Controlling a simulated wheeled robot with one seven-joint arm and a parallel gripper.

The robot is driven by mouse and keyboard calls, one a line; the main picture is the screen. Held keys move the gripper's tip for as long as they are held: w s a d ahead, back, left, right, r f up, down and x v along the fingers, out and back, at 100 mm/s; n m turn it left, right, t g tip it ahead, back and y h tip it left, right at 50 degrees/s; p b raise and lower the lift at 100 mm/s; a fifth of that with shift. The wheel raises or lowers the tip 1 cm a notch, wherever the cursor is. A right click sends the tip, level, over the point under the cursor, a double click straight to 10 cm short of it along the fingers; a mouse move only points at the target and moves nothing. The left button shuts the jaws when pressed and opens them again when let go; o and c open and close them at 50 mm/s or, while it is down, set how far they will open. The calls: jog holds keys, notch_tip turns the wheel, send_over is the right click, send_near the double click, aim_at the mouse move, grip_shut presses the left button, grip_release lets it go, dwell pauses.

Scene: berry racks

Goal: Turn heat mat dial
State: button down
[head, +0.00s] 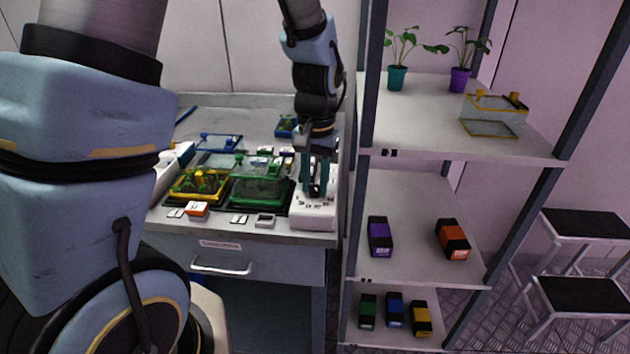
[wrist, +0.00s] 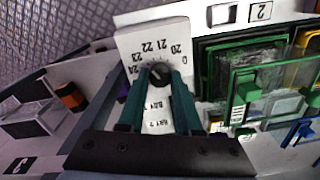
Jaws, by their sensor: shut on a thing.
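The heat mat dial (wrist: 157,75) is a small dark round knob on a white control box (wrist: 125,45), with numbers such as 20 to 24 printed around it. In the head view the white box (head: 313,219) sits at the right front corner of the bench. My gripper (wrist: 160,88) points down at the box with its two teal fingers on either side of the knob, shut on it. In the head view my gripper (head: 318,192) stands over the box and hides the dial.
A green-lidded tray (head: 262,187) and a yellow-framed tray (head: 200,184) stand left of the box. An orange-and-white block (head: 197,209) lies at the bench front. A metal shelf rack (head: 460,145) with plants and small packs rises close on the right.

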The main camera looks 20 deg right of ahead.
aim_at(316, 187)
jog(key=n+p, duration=0.1)
jog(key=n, duration=0.3)
jog(key=shift+n, duration=0.3)
jog(key=n+p, duration=0.1)
jog(key=n, duration=0.3)
jog(key=shift+p, duration=0.4)
jog(key=shift+n, duration=0.4)
jog(key=c, duration=0.6)
grip_release()
notch_tip(316, 187, up, 11)
jog(key=b, duration=0.1)
jog(key=shift+d+b, duration=0.15)
jog(key=shift+b, duration=0.2)
